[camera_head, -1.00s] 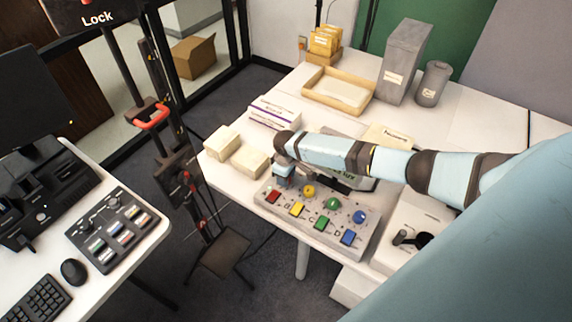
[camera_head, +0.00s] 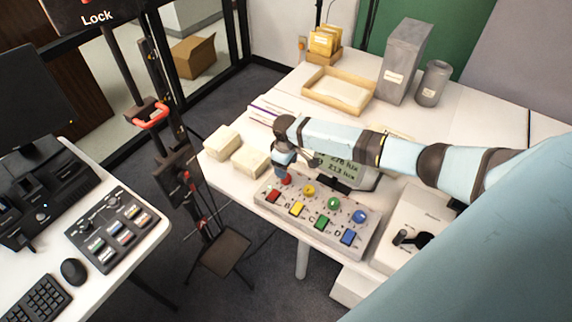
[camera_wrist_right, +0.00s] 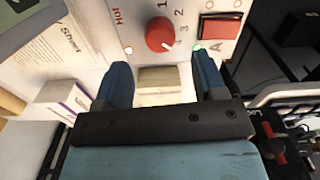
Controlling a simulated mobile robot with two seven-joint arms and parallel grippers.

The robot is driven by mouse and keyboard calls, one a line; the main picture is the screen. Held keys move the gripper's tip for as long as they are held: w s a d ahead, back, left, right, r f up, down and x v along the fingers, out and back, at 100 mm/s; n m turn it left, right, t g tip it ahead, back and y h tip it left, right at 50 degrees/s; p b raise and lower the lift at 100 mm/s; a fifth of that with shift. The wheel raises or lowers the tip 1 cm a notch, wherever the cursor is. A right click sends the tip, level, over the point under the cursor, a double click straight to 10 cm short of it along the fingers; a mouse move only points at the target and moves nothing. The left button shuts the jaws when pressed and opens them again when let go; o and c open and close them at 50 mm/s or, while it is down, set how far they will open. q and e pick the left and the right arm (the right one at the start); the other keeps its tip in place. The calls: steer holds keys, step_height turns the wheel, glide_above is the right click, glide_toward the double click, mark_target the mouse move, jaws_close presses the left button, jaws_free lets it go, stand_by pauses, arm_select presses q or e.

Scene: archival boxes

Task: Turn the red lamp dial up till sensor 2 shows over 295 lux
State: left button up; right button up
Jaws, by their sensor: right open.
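The red lamp dial (camera_head: 286,179) sits at the left end of the grey control panel (camera_head: 340,247), above a red button (camera_head: 272,196) marked A. In the right wrist view the round red dial (camera_wrist_right: 160,33) lies just beyond my right gripper (camera_wrist_right: 162,68). That gripper's blue fingers are open, apart from the dial, with nothing between them. In the head view my right gripper (camera_head: 283,168) hangs close to the dial. The display (camera_head: 345,170) behind the panel shows two lux values, about 278 above 213; its left part is hidden by my arm. My left gripper is not in view.
Yellow, green and blue dials (camera_head: 334,203) with matching buttons stand to the right on the panel. Cream blocks (camera_head: 250,161) lie left of my gripper. A white box with a black lever (camera_head: 405,238) is at right. Trays and grey containers stand behind.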

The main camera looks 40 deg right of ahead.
step_height(320, 180, up, 8)
stand_by(0.6)
steer(key=s+a+f+t+y, duration=0.2)
steer(key=s+a+f, duration=0.35)
steer(key=a, duration=0.25)
steer(key=s+a+f+t+y, duration=0.2)
steer(key=s+a+f, duration=0.3)
steer(key=s+a, duration=0.15)
steer(key=s+a+r+m+t, duration=0.2)
steer(key=s+t, duration=0.5)
steer(key=s, duration=0.8)
steer(key=shift+a+r+h, duration=0.25)
steer(key=shift+r+h, duration=0.15)
steer(key=shift+r, duration=0.15)
